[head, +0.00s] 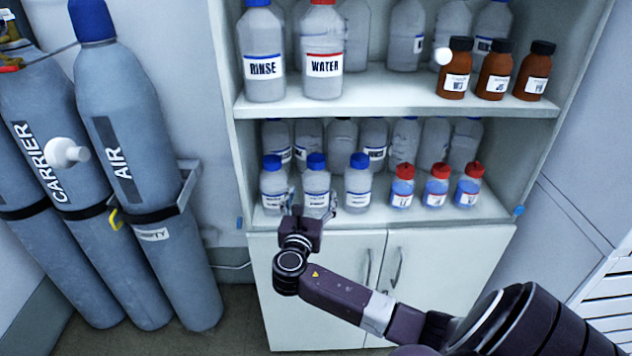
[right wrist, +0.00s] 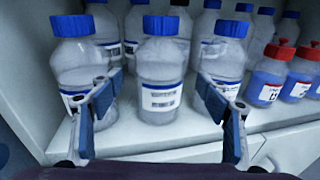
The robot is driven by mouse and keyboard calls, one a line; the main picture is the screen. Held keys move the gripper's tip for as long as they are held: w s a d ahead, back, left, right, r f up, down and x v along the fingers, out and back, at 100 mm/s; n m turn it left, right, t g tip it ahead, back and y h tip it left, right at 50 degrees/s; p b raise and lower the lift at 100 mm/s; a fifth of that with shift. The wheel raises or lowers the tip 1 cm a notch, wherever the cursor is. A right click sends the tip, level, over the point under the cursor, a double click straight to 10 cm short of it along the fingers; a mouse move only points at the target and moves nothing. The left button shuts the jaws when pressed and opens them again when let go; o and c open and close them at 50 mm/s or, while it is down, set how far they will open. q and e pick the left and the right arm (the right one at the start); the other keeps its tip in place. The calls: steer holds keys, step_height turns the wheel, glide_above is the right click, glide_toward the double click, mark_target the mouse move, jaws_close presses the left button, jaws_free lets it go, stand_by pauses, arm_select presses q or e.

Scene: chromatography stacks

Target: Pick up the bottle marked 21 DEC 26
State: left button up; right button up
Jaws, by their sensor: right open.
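Three clear bottles with blue caps stand at the front of the lower shelf: left (head: 273,188), middle (head: 316,182) and right (head: 358,188). The middle bottle (right wrist: 160,70) is straight ahead of my right gripper in the right wrist view, and its white label is too small to read. I cannot tell which bottle is marked 21 DEC 26. My right gripper (head: 310,207) is open and empty at the shelf's front edge. Its fingers (right wrist: 157,98) are spread to either side of the middle bottle, apparently still in front of it. My left gripper is out of view.
Red-capped bottles with blue liquid (head: 436,186) stand right on the same shelf (head: 400,218), with more bottles behind. RINSE (head: 263,50) and WATER (head: 322,50) bottles and brown bottles (head: 495,70) are above. Gas cylinders (head: 150,170) stand left.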

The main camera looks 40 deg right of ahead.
mark_target(316, 178)
steer(key=x, duration=0.6)
steer(key=shift+w+d+r+p, duration=0.25)
steer(key=shift+d+p, duration=0.05)
steer(key=shift+p, duration=0.05)
steer(key=shift+w+d+f, duration=0.1)
steer(key=shift+w+d, duration=0.25)
steer(key=shift+d, duration=0.1)
steer(key=shift+c, duration=0.5)
steer(key=c, duration=1.5)
steer(key=shift+c, duration=0.6)
